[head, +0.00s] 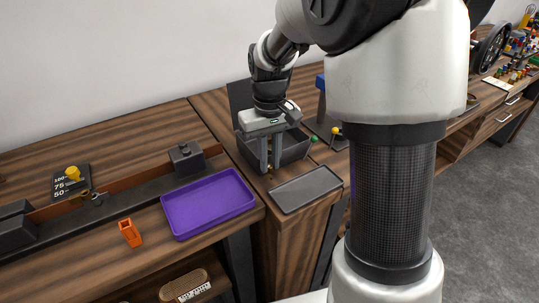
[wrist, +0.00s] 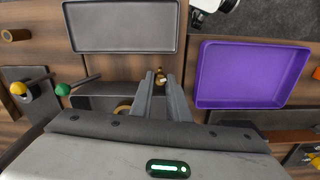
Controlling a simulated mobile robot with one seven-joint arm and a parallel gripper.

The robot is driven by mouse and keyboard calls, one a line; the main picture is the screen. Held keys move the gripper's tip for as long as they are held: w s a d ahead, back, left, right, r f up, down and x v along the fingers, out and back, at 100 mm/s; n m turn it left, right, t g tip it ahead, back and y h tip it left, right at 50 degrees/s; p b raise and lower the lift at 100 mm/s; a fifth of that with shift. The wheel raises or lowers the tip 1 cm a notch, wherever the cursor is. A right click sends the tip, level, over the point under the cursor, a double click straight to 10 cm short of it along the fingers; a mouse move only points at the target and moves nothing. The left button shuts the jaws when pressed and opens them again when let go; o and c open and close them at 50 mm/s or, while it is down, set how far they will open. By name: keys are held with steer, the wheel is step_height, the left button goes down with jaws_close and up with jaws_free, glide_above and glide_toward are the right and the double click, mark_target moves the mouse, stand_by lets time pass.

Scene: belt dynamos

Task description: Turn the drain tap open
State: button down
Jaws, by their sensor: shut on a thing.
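The drain tap is a small brass piece (wrist: 161,78) that shows between my fingertips in the wrist view. It sits at the front of the dark grey basin (head: 294,148). My gripper (head: 269,170) points down at the basin's front wall in the head view; it also shows in the wrist view (wrist: 161,82). Its fingers are closed on the brass piece and hide most of it. How far the tap is turned cannot be told.
A dark shallow tray (head: 306,188) lies in front of the basin. A purple tray (head: 208,204) lies to the left. Levers with a green knob (head: 314,139) and a yellow knob (head: 336,130) stand to the right. An orange object (head: 130,233) lies at the front left.

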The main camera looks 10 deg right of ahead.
mark_target(270, 165)
steer(key=shift+m, duration=0.4)
steer(key=c, duration=2)
jaws_free()
steer(key=shift+r, duration=0.1)
step_height(270, 165, up, 17)
steer(key=p, duration=0.3)
steer(key=shift+r+p, duration=0.15)
steer(key=shift+p, duration=0.15)
